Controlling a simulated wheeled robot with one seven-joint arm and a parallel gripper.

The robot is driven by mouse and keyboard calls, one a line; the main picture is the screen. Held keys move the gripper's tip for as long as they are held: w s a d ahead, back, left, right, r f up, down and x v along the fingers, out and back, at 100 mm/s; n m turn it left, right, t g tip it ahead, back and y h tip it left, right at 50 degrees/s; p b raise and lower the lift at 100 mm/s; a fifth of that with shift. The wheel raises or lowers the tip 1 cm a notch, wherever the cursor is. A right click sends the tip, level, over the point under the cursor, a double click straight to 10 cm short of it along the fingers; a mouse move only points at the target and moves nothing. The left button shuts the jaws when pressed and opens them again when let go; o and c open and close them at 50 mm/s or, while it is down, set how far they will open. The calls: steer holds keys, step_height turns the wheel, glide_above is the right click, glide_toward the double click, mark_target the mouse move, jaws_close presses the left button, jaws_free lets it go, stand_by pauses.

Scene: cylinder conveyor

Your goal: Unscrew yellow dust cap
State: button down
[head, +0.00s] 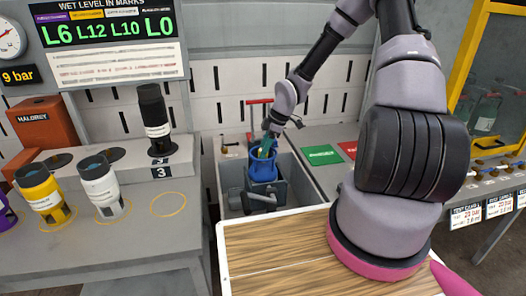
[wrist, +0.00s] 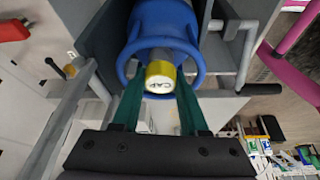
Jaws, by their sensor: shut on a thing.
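The yellow dust cap (wrist: 160,71) has a pale end face with dark lettering. It sits at the neck of a blue cylinder (head: 263,172), inside the ring-shaped blue collar (wrist: 199,70). The cylinder stands upright in a grey bay in the middle of the head view. My gripper (head: 267,147) is over the cylinder's top. In the wrist view my gripper (wrist: 161,78) has its two green fingers on either side of the cap, shut on it. The fingertips are partly hidden by the collar, and the cap's thread is hidden.
A grey clamp (head: 258,199) lies in front of the cylinder, and a red handle (head: 259,101) is behind it. Yellow (head: 42,190), white (head: 102,186) and black (head: 153,118) cylinders stand at left. Green (head: 323,155) and red (head: 349,149) plates lie right of the bay.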

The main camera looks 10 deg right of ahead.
steer(key=n+g, duration=0.1)
steer(key=n, duration=0.3)
steer(key=shift+n+g, duration=0.4)
